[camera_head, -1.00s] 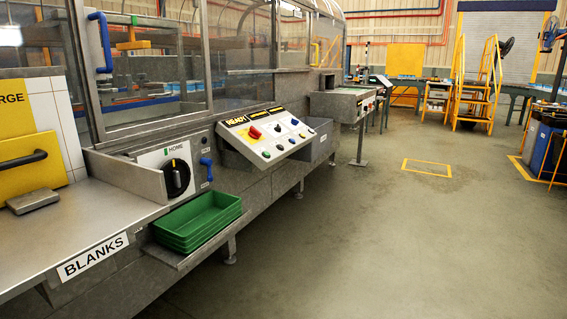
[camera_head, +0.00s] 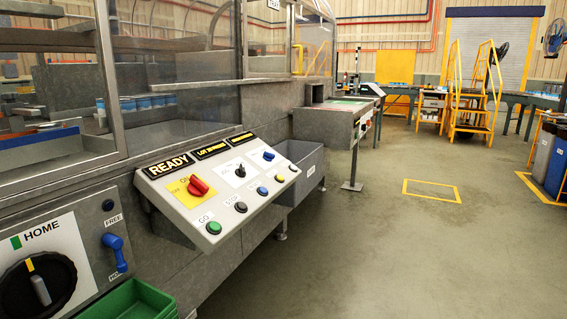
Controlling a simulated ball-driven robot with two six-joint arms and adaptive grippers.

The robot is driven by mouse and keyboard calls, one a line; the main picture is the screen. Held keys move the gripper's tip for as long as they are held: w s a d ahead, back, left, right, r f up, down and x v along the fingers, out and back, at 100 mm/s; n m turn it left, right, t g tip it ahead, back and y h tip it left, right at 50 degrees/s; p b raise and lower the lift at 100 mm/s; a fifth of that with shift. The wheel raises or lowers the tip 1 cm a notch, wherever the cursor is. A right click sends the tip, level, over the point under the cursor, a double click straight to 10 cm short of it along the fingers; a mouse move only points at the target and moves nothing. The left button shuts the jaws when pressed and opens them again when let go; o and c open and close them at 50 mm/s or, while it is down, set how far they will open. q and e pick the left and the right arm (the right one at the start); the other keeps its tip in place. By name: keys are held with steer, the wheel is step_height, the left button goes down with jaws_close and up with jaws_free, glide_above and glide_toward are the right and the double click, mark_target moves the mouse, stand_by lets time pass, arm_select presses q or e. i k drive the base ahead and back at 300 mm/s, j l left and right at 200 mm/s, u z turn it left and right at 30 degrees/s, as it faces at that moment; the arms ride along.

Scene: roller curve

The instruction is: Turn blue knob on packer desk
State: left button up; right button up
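A sloped grey console (camera_head: 215,195) stands at the middle left, with black signs along its top, the left one reading READY. A small blue knob (camera_head: 268,155) is at its upper right. A red knob (camera_head: 198,185) on a yellow plate and a black knob (camera_head: 240,170) on a white plate are to its left. Several push buttons, among them a green one (camera_head: 214,227), line the front edge. A farther metal desk (camera_head: 340,117) has small controls on its side, too small to tell apart. No label in view says packer. Neither of my grippers is in view.
A HOME panel with a large black dial (camera_head: 38,285) and a blue lever (camera_head: 115,252) is at the near left. Green trays (camera_head: 132,300) sit below it. A grey bin (camera_head: 303,172) is beyond the console. Open floor (camera_head: 400,250) lies to the right.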

mark_target(268, 156)
steer(key=i+u, duration=0.2)
steer(key=i, duration=0.2)
steer(key=i+l+u, duration=0.15)
steer(key=i, duration=0.3)
steer(key=i+l+u, duration=0.2)
steer(key=i, duration=0.2)
